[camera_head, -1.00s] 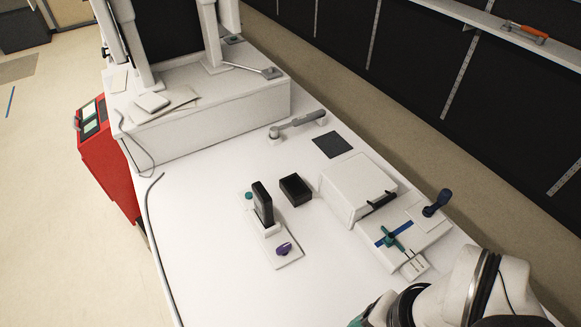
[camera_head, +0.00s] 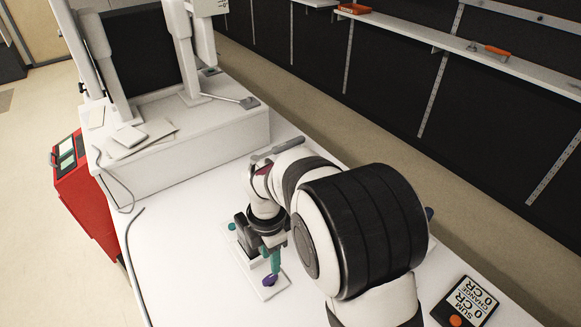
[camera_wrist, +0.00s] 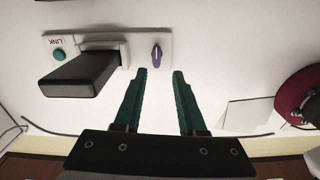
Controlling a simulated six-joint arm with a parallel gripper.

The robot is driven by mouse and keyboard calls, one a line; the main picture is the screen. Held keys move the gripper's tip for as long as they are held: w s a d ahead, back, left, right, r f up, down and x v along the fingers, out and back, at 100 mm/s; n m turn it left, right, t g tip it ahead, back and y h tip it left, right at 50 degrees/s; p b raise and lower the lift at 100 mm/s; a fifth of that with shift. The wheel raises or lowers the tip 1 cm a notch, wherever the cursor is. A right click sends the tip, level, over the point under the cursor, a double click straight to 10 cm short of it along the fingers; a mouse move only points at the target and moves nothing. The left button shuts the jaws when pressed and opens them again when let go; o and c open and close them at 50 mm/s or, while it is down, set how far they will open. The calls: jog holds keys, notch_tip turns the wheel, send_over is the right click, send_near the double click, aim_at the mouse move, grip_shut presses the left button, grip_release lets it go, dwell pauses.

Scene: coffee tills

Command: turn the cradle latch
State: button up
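The cradle latch is a small purple knob (camera_head: 270,281) on the front end of the white cradle plate (camera_head: 283,286). In the wrist view the latch (camera_wrist: 156,54) stands lengthwise, pointing up and down the picture. My gripper (camera_wrist: 161,75) is open and empty, its two teal fingers apart. The latch lies just beyond the fingertips, roughly between their lines; I cannot tell whether they touch. In the head view my gripper (camera_head: 274,262) hangs over the latch. A black handheld device (camera_wrist: 80,76) sits in the cradle, left of the fingers. A teal button (camera_wrist: 59,55) is beside the word LINK.
A white raised platform (camera_head: 190,140) with a screen stands at the back left. My arm hides much of the right table. The table (camera_head: 170,240) left of the cradle is clear except for a cable.

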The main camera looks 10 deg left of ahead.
aim_at(270, 277)
jog(key=shift+w+a+f+n, duration=0.1)
jog(key=shift+a+f+n, duration=0.3)
jog(key=shift+f+n, duration=0.15)
notch_tip(270, 277, down, 8)
jog(key=shift+r, duration=0.25)
grip_shut()
jog(key=n, duration=1.1)
jog(key=shift+n, duration=0.25)
jog(key=shift+c, duration=0.6)
grip_release()
